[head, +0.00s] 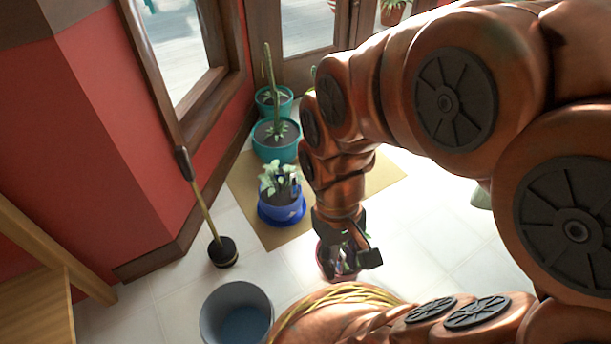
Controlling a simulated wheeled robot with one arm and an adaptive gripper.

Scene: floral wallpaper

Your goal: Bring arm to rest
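My copper-coloured arm reaches in from the right and bends down over the tiled floor in the head view. My gripper (349,248) points downward at the arm's end, with one dark finger showing at its right side. Just below and behind it is a small reddish pot (338,275) with a leafy plant, partly hidden by the fingers. I cannot tell whether the gripper touches the pot or how far apart its fingers are.
A blue pot (282,214) and teal pots (276,149) line the mat (243,174) near the window wall. A wooden table (35,312) fills the lower left corner.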

